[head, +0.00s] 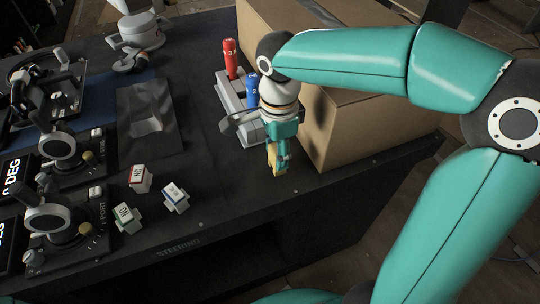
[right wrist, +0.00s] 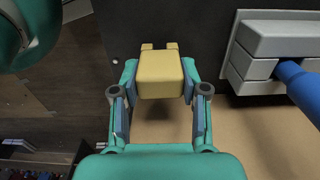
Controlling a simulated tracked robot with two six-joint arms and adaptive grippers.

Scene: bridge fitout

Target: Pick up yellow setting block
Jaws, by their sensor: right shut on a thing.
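The yellow setting block (right wrist: 160,75) is between the fingers of my right gripper (right wrist: 159,88) in the right wrist view, and both fingers press on its sides. In the head view the right gripper (head: 279,155) points down near the front edge of the dark bench, by the cardboard box. Only a small part of the yellow block (head: 273,159) shows there, the rest being hidden by the fingers. I cannot tell whether the block touches the bench top. My left gripper is not in view.
A grey rack (head: 231,101) with a red cylinder (head: 230,60) and a blue cylinder (head: 252,90) stands just behind the gripper. The cardboard box (head: 350,125) is close on the right. Several small labelled blocks (head: 176,198) and lever consoles (head: 75,225) lie to the left.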

